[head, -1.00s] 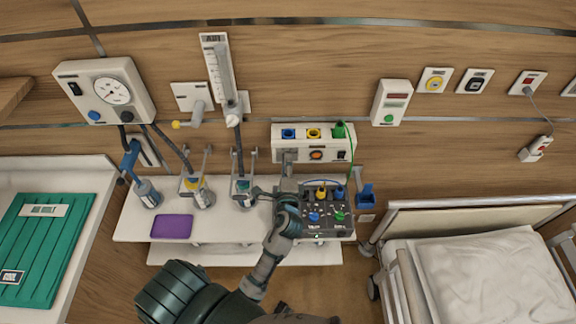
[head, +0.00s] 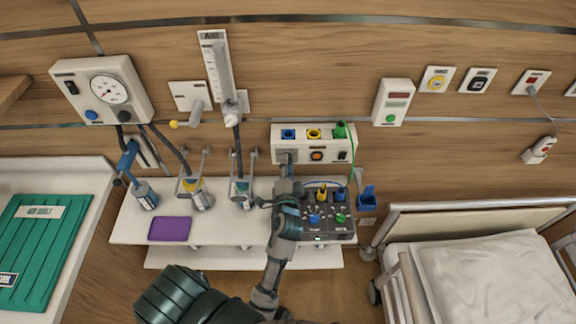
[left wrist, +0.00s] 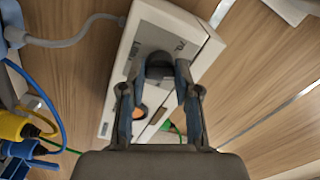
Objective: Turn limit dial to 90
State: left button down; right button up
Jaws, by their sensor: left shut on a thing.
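The white wall unit (head: 333,155) carries blue, yellow and green sockets along its top and an orange button in front. In the left wrist view a dark round dial (left wrist: 158,66) sits on the unit's tilted white face, with small markings beside it that I cannot read. My left gripper (head: 286,166) reaches up to the left part of the unit and covers the dial in the head view. In the left wrist view its two fingers (left wrist: 168,82) are closed on the dial's sides. The dial's setting is not readable. My right gripper is not in view.
Below the unit, a dark control box (head: 328,226) with blue and green knobs and plugged cables stands on the white shelf (head: 135,225), close right of my left arm. Several bottles and a purple pad (head: 170,229) are to the left. A bed (head: 480,270) is at right.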

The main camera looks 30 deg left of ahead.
pick_arm(q)
jog(key=shift+a, duration=0.1)
jog(key=c, duration=0.8)
grip_release()
jog(key=shift+a+f, duration=0.1)
jog(key=shift+a, duration=0.05)
jog(key=v, duration=0.7)
jog(key=shift+s+d, duration=0.15)
jog(key=shift+d, duration=0.1)
jog(key=shift+a+f, duration=0.1)
jog(key=shift+a, duration=0.05)
